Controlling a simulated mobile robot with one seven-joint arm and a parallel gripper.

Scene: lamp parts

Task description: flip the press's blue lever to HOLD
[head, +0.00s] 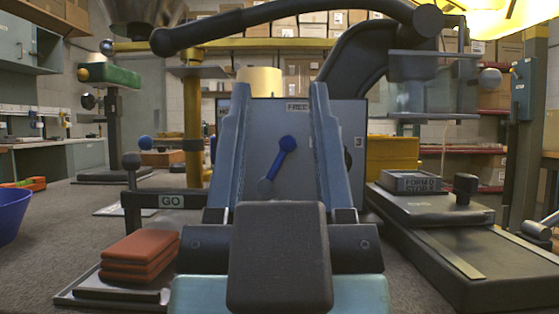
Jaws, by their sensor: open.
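The blue lever (281,158) is on a grey-blue upright panel (306,180) in the middle of the head view. Its round knob is at the upper end, and it leans up and slightly right, towards the FREE label (297,106). Another label at the panel's upper left is mostly hidden behind my left finger, so I cannot read it fully. My gripper (279,92) is open and empty. Its two blue fingers point away from me, and the lever shows between them. I cannot tell how far the fingertips are from the panel.
A thick dark curved bar (290,17) crosses above the panel. A GO label (171,201) and ball-ended levers stand left. Red pads (140,252) are stacked at front left. A tray marked FORMED (412,182) sits on a dark bench at right. A blue bowl (12,212) is far left.

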